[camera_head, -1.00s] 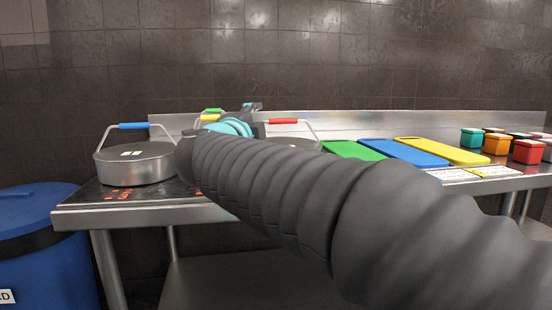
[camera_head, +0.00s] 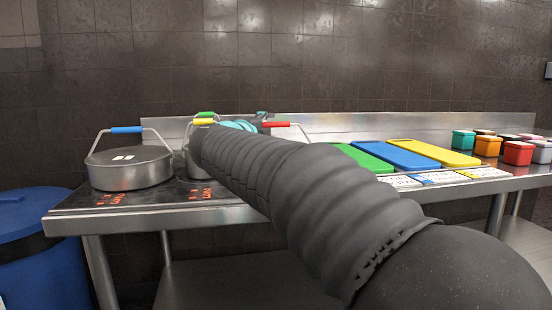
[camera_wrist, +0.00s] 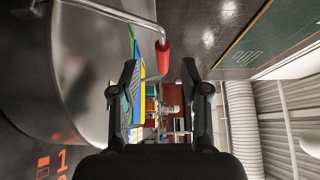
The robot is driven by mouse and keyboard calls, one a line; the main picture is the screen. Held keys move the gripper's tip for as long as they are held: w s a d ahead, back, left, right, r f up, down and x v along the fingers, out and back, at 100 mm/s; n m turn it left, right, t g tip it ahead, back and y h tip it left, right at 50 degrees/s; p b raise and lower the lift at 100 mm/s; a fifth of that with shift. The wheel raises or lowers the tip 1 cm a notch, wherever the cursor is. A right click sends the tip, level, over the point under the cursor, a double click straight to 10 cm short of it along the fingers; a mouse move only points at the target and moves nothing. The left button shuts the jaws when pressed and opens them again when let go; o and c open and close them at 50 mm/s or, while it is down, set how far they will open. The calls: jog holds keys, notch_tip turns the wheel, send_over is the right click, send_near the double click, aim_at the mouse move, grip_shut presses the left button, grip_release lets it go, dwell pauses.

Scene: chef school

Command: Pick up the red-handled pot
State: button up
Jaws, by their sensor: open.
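The red handle (camera_head: 276,124) of the red-handled pot shows just past my arm in the head view. My arm hides most of that pot there. My gripper (camera_head: 262,119) is beside the left end of the handle. In the wrist view the red handle (camera_wrist: 162,56) lies between my open fingertips, or just beyond them. I cannot tell whether they touch it. The pot's metal body (camera_wrist: 75,70) fills the left of the wrist view, with its bent wire bail running to the handle. My gripper (camera_wrist: 159,72) is open and empty.
A blue-handled pot (camera_head: 130,168) stands at the left of the steel counter. Yellow (camera_head: 204,122) and green (camera_head: 205,114) handles show behind my arm. Green (camera_head: 362,157), blue (camera_head: 408,156) and yellow (camera_head: 437,152) boards lie to the right, with several coloured boxes beyond. A blue bin (camera_head: 40,240) stands left.

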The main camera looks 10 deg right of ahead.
aim_at(274, 125)
jog(key=x, duration=0.5)
jog(key=shift+s+d+r, duration=0.15)
jog(key=shift+d, duration=0.05)
grip_shut()
